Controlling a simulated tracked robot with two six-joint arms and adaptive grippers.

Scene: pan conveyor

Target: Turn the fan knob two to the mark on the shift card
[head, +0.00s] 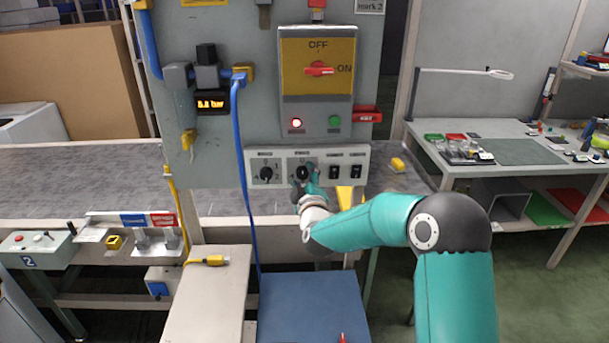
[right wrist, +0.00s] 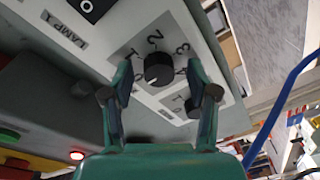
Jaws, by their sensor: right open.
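A black round knob (head: 303,173) is the right one of two on the grey strip of the switch panel; its label is too small to read. In the right wrist view my gripper (right wrist: 158,82) is open, with a finger on each side of the knob and gaps visible. The shift card (head: 370,5) is cut off at the top and reads "mark 2". My left gripper is out of view.
The other knob (head: 265,173) is just left, and two black rocker switches (head: 345,171) are just right. A red lever switch (head: 319,69) is above. A blue cable (head: 243,165) hangs down left of the knobs. A blue surface (head: 312,305) lies below.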

